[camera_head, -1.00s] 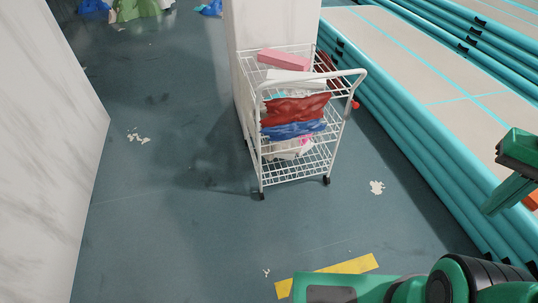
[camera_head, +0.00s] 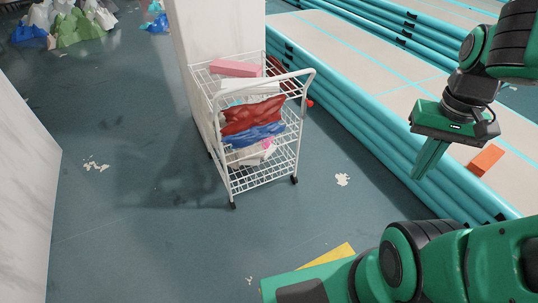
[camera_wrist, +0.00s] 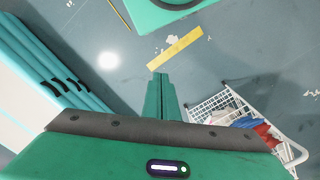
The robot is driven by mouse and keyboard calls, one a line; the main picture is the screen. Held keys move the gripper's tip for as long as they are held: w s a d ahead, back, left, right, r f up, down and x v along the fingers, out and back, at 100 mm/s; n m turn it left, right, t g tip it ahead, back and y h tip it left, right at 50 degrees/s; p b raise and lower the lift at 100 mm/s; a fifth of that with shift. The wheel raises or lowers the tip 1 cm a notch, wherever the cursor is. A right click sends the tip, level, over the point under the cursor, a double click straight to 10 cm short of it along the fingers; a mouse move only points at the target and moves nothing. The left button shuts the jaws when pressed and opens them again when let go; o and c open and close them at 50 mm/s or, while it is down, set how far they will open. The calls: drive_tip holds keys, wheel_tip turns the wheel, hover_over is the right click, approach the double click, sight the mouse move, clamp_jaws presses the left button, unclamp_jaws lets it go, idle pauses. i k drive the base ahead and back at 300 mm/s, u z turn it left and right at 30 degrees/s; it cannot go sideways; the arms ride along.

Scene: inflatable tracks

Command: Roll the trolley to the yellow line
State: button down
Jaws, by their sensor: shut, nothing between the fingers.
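The white wire trolley (camera_head: 262,180) stands on the floor beside a pale pillar, its handle (camera_head: 308,72) toward the right. It carries a pink box, a red cloth and a blue cloth. The yellow line (camera_head: 328,256) lies on the floor in front, partly hidden by my arm. The wrist view shows the whole yellow line (camera_wrist: 174,47) and the trolley (camera_wrist: 222,105) at lower right. My gripper (camera_head: 422,177) is shut and empty, pointing down, to the right of the trolley and apart from it, in front of the teal mats.
Stacked teal inflatable tracks (camera_head: 375,125) run along the right, with an orange block (camera_head: 486,160) on top. The pale pillar (camera_head: 200,35) stands behind the trolley and a white wall (camera_head: 25,190) at the left.

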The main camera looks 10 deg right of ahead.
sight(250, 129)
drive_tip(key=k, duration=1.2)
drive_tip(key=u, duration=0.6)
drive_tip(key=i, duration=1.6)
drive_tip(key=z, duration=0.75)
